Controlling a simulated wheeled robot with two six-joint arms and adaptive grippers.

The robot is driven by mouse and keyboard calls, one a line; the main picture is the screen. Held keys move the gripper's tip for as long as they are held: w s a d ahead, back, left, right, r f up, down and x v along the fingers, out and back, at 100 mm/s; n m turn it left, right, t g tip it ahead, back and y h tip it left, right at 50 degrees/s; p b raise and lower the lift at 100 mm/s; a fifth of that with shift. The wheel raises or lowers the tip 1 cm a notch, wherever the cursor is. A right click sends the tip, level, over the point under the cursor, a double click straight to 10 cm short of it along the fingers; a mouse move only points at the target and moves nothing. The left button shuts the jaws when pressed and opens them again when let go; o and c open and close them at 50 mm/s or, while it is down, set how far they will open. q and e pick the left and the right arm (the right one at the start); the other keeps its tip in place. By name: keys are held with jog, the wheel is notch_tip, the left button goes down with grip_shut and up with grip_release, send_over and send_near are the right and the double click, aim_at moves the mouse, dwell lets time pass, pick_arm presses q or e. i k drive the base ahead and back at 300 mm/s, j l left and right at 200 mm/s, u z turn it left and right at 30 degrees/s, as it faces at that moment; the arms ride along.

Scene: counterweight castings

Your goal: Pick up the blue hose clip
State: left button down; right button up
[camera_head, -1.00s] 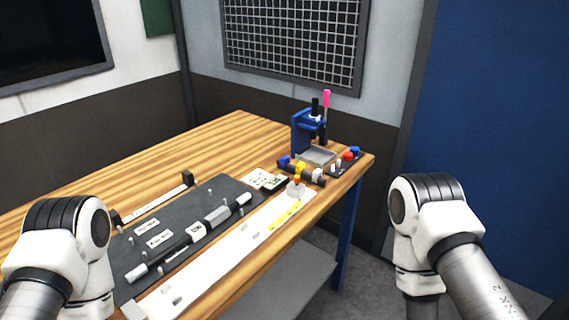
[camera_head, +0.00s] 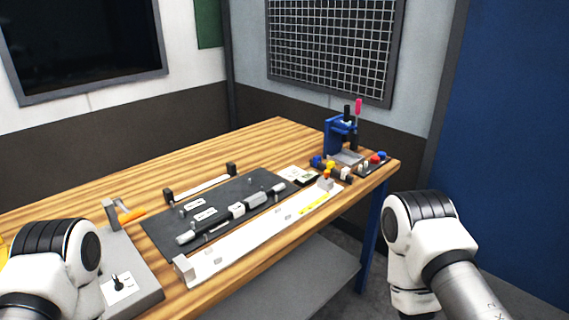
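Small blue pieces are at the far right end of the wooden table. One blue piece (camera_head: 316,161) sits at the left end of a row with yellow and orange pieces. Another blue piece (camera_head: 382,155) lies beside a red knob-like piece (camera_head: 375,159). They are too small to tell which is the hose clip. My left and right arm links show at the lower left and lower right, but neither gripper is in view.
The wooden table (camera_head: 240,143) carries a dark mat (camera_head: 160,231) with a shaft-like part, a long white strip (camera_head: 252,243) and a blue press-like stand (camera_head: 331,139). A grey box (camera_head: 145,289) is at the front left. The table's back is clear.

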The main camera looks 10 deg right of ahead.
aim_at(318, 158)
jog(key=i+l+u, duration=0.15)
jog(key=l+u, duration=0.3)
jog(key=i+l+u, duration=0.15)
jog(key=u, duration=0.3)
jog(key=l+u, duration=0.45)
jog(key=i+l, duration=0.05)
